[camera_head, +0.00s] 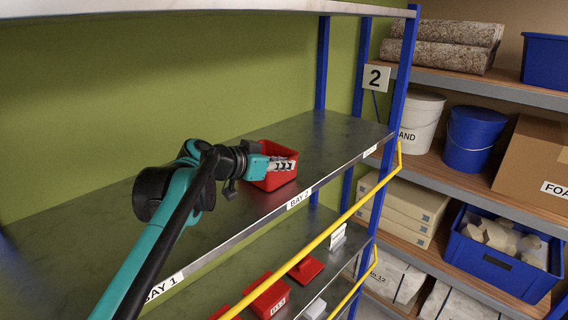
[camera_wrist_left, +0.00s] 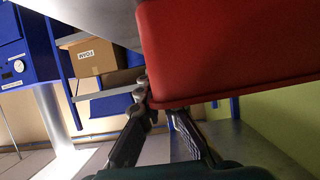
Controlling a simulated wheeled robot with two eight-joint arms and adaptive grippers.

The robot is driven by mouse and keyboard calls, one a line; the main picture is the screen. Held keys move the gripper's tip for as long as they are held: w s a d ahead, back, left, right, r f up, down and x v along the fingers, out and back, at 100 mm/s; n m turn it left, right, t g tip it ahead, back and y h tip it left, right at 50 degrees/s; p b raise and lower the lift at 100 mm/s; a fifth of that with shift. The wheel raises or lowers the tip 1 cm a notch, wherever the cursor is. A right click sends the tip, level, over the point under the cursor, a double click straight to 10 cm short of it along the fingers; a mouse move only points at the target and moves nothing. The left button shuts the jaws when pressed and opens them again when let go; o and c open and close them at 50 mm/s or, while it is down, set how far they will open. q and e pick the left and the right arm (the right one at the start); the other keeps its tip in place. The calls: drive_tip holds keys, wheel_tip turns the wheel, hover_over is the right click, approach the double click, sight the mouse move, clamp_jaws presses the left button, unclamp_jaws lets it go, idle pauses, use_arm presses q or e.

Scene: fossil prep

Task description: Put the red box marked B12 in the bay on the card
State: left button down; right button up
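A red open-topped box (camera_head: 279,181) is at the upper shelf, behind the BAY 2 label; no marking on it is readable. My left gripper (camera_head: 284,164) reaches it from the left. In the left wrist view, the red box (camera_wrist_left: 230,55) fills the upper right, and the narrowly spaced fingers (camera_wrist_left: 158,100) meet its rim near a corner. They look shut on the rim; one fingertip is partly hidden by the red wall. I cannot tell whether the box touches the shelf. My right gripper is not in view.
The upper shelf (camera_head: 335,140) is bare right of the box and along the front toward BAY 1. The lower shelf holds another marked red box (camera_head: 268,297), a red piece (camera_head: 306,269) and white pieces. A yellow rail (camera_head: 330,232) slants across the front. Stocked shelves stand at right.

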use_arm(q)
drive_tip(key=c, duration=2.2)
unclamp_jaws()
drive_tip(key=shift+f, duration=0.15)
drive_tip(key=o, duration=0.5)
drive_tip(key=shift+r, duration=0.2)
drive_tip(key=b+v, duration=0.1)
drive_tip(key=v, duration=1.1)
drive_tip(key=shift+f, duration=0.1)
